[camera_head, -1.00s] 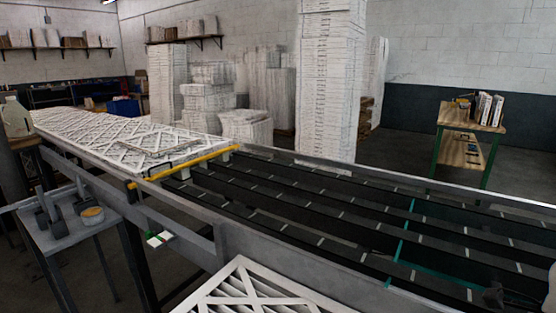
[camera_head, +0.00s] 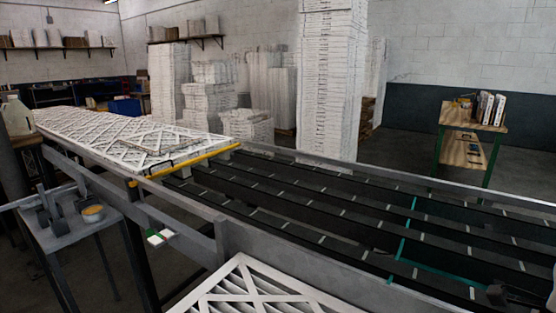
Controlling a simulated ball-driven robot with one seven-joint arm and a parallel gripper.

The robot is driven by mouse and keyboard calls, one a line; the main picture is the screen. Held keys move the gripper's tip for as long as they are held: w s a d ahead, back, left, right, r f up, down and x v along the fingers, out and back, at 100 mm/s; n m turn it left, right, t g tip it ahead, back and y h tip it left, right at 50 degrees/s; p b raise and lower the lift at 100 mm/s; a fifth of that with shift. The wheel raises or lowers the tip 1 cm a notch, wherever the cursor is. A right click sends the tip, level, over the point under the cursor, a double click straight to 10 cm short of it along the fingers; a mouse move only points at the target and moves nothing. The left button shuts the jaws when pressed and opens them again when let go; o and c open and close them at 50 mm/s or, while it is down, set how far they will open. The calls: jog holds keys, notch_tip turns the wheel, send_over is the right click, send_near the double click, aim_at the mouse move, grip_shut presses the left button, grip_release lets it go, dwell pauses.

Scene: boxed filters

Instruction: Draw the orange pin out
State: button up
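A yellow-orange bar (camera_head: 195,162) lies across the conveyor at the front end of the row of filters; it is the only orange-like rod I can make out. A small dark handle-like loop stands beside it. I cannot tell whether this bar is the pin or whether a separate pin is hidden. A dark shape (camera_head: 497,294) with a pale part beside it shows at the lower right edge, far from the bar. It may be my gripper, but its fingers cannot be made out.
White pleated filters (camera_head: 110,135) lie on the conveyor behind the bar. The dark belts (camera_head: 330,215) in front are bare. Another filter (camera_head: 255,295) is at the bottom. A side table (camera_head: 70,235) with a round tub stands left. Stacked boxes (camera_head: 330,80) stand behind.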

dwell(0.4)
grip_shut()
dwell(0.4)
jog(key=shift+r, duration=0.15)
jog(key=shift+r+p, duration=0.95)
jog(key=shift+r, duration=1.9)
notch_tip(320, 180, up, 9)
jog(key=p, duration=0.3)
jog(key=shift+p, duration=0.3)
